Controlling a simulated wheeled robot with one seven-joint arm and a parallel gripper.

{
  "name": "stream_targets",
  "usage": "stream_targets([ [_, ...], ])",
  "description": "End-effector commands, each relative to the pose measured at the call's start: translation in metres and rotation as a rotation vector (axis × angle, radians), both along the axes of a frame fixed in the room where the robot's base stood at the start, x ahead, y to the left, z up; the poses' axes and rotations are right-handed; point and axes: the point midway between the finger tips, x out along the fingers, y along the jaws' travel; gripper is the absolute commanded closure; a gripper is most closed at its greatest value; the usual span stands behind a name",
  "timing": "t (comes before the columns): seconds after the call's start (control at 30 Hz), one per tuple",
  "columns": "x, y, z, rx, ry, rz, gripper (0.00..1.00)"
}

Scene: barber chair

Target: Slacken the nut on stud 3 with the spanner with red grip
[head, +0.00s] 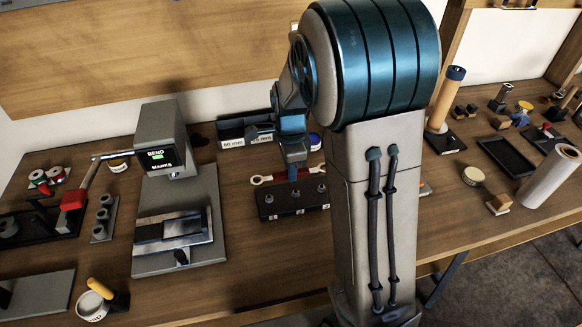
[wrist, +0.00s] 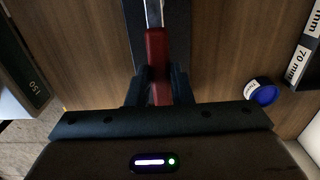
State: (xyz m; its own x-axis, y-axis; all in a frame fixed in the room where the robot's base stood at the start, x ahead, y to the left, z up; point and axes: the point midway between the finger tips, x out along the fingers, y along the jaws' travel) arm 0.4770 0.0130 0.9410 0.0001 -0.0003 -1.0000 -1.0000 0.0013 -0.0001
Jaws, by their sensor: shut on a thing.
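The spanner with red grip shows in the wrist view, its red grip (wrist: 158,50) between my fingers and its steel shaft running away at the top. My gripper (wrist: 158,90) is shut on this grip. My gripper (head: 294,175) points down there, close to the block. Several studs with nuts stand in a row on the block. I cannot read their numbers. The ring appears apart from the studs.
Labelled bins (head: 245,130) and a blue-lidded pot (wrist: 262,92) stand near the gripper. A grey bending press (head: 170,205) stands left of the block. My arm hides part of the bench to the right. Bare wood lies in front of the block.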

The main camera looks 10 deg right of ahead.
Motion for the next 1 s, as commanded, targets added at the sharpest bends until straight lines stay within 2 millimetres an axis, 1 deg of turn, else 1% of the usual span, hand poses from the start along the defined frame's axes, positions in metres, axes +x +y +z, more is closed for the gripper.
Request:
stream_targets([
  [0.9,0.000,0.000,-0.062,0.000,0.001,0.001,1.00],
  [0.97,0.000,0.000,-0.067,0.000,0.001,0.001,1.00],
  [1.0,0.000,0.000,-0.064,0.000,0.000,0.001,1.00],
])
